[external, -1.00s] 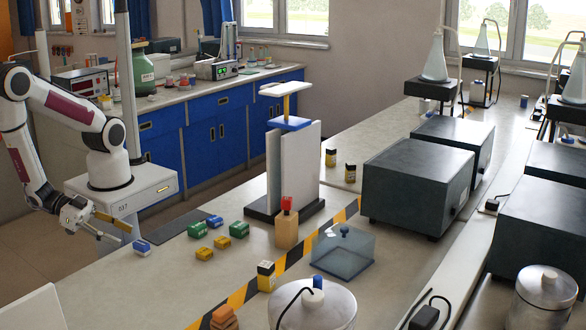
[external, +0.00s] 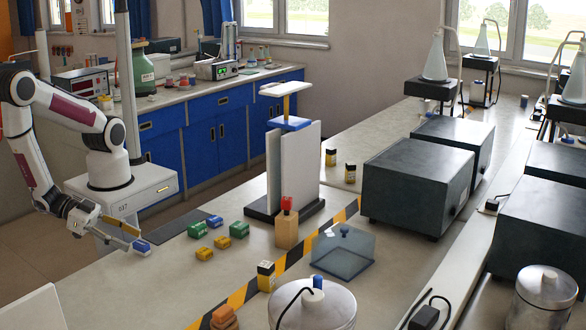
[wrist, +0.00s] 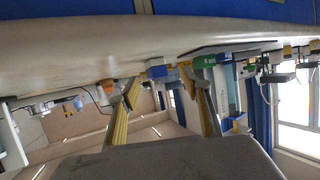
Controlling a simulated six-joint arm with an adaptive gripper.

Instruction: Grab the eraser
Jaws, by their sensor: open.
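The eraser (external: 141,246) is a small blue and white block lying on the near left edge of the bench in the external view. It also shows in the wrist view as a blue block (wrist: 158,71), in the gap between the fingertips and beyond them. My gripper (external: 131,240) is open and low at the bench edge, with its fingertips close to the eraser. In the wrist view my gripper (wrist: 160,78) has its two yellow-padded fingers spread apart. Whether a finger touches the eraser I cannot tell.
Green blocks (external: 239,230), yellow blocks (external: 204,253) and a dark blue block (external: 215,221) lie to the right. A wooden block with a red top (external: 287,228) stands farther right, near a clear cover (external: 343,252). The bench front (external: 150,290) is mostly bare.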

